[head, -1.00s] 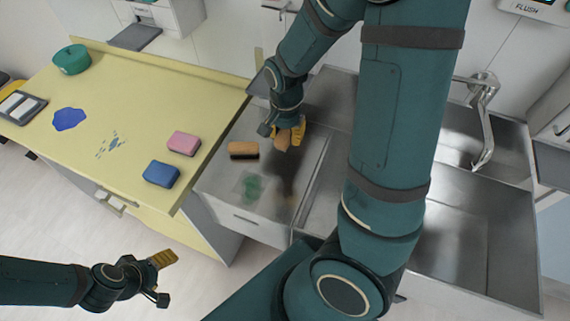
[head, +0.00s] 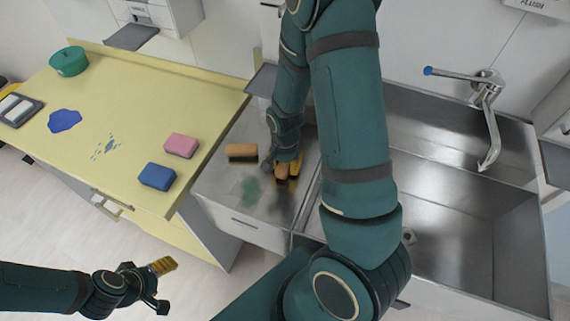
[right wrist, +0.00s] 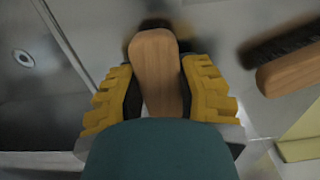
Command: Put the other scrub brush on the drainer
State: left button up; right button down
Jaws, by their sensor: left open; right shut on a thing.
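One scrub brush (head: 241,152) with a wooden back lies on the drainer (head: 222,185), the steel surface left of the sink. My right gripper (head: 288,168) is shut on the other scrub brush (head: 281,174), low over the drainer's right part. In the right wrist view the held brush (right wrist: 156,70) sits between the two yellow fingers, and the first brush (right wrist: 292,70) lies to the right, bristles showing. I cannot tell whether the held brush touches the steel. My left gripper (head: 166,284) is open and empty over the floor at lower left.
A green smear (head: 250,190) marks the drainer. The sink basin (head: 450,225) and tap (head: 488,100) are to the right. The yellow counter (head: 100,90) at left holds a pink sponge (head: 181,146), a blue sponge (head: 157,176), a green pot (head: 69,62) and spills.

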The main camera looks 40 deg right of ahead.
aim_at(285, 164)
jog(key=shift+f, duration=0.1)
jog(key=c, duration=0.7)
grip_release()
jog(key=shift+r, duration=0.25)
notch_tip(285, 164, up, 12)
jog(key=shift+p, duration=1.1)
jog(key=shift+s+f, duration=0.1)
